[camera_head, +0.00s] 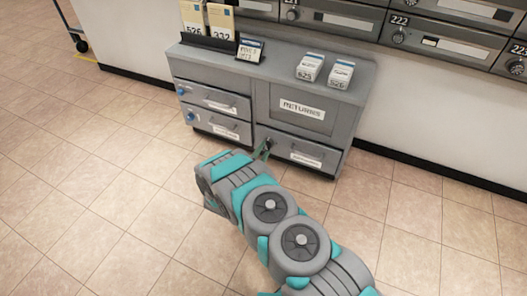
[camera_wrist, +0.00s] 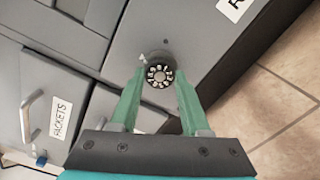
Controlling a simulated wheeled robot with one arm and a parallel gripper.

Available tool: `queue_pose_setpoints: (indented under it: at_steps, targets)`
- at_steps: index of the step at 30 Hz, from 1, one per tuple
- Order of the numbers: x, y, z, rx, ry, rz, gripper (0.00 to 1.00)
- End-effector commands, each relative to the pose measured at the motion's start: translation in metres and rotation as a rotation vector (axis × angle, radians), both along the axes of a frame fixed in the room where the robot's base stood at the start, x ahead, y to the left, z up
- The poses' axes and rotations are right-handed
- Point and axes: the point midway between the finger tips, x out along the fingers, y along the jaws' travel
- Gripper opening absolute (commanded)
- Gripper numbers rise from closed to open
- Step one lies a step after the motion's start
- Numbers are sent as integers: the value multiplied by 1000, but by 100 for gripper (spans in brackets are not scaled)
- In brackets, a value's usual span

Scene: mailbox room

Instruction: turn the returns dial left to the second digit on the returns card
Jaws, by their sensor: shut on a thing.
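The dial (camera_wrist: 159,74) is a small dark round knob with a ring of pale marks, on the grey front of the cabinet. A small white mark (camera_wrist: 143,59) sits on the panel at its upper left. My gripper (camera_wrist: 159,84) has its two green fingers closed on either side of the dial.
The grey cabinet (camera_head: 362,80) has drawers with blue knobs (camera_head: 191,117) on the left. Two small boxes (camera_head: 325,70) stand on its top, and tall packets stand at its back left. Mailboxes line the wall above. The tiled floor (camera_head: 100,190) around is clear.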

Motion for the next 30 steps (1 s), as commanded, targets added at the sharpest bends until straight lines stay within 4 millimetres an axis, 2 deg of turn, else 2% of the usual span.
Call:
queue_pose_setpoints:
  at_steps: [12,29,30]
  targets:
    - [0,1,-1,-186,69,2,0]
    - [0,1,-1,-214,79,3,0]
    - [0,1,-1,-214,79,3,49]
